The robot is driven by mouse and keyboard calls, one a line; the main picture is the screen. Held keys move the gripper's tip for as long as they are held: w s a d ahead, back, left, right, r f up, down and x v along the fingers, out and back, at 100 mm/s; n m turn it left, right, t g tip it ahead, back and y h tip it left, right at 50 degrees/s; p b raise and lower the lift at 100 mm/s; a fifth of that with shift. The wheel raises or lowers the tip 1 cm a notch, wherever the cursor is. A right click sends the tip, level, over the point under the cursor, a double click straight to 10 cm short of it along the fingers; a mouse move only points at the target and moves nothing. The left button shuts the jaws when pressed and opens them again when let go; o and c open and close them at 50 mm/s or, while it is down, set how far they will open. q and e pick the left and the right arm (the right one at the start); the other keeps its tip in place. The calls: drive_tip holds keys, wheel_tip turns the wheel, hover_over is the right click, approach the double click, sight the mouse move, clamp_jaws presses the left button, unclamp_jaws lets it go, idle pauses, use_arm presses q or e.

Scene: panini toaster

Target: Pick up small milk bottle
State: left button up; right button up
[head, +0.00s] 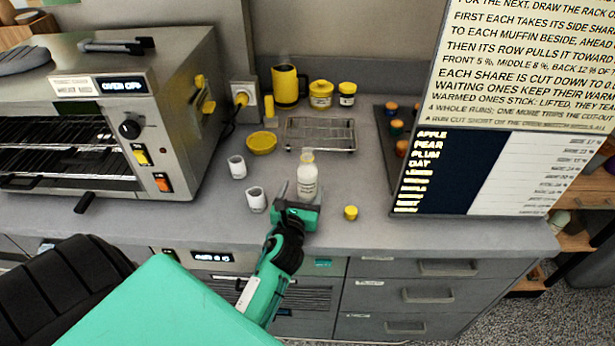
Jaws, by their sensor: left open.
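The small milk bottle (307,175) stands upright on the grey counter near its front edge. It is whitish with a pale cap and a printed label. My left gripper (300,197) is open right at the bottle, on the near side, with one finger showing to the left of it. The gripper hides the bottle's base, so I cannot tell whether the fingers touch it. My right gripper is not in view.
Two white cups (256,199) stand left of the bottle, and a small yellow lid or cup (351,213) right of it. Behind are a yellow bowl (262,143), a wire rack (320,134) and a yellow mug (286,86). A toaster oven (110,115) fills the left; a text board (510,110) stands right.

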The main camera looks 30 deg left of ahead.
sight(309, 175)
use_arm(q)
drive_tip(key=shift+w+a+r, duration=0.1)
drive_tip(key=shift+w+r, duration=0.05)
drive_tip(key=shift+w, duration=0.2)
drive_tip(key=x, duration=0.1)
drive_tip(key=p+x, duration=0.1)
drive_tip(key=x, duration=0.2)
drive_tip(key=shift+w+d+r+p, duration=0.2)
drive_tip(key=shift+w+d+p, duration=0.1)
drive_tip(key=shift+p, duration=0.1)
drive_tip(key=shift+w+a, duration=0.2)
drive_tip(key=shift+w, duration=0.05)
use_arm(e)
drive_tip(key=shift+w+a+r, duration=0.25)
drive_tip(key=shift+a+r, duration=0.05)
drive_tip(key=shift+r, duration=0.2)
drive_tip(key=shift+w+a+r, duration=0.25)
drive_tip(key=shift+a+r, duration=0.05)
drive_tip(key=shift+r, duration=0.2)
use_arm(q)
drive_tip(key=c, duration=1.2)
drive_tip(key=shift+c, duration=0.2)
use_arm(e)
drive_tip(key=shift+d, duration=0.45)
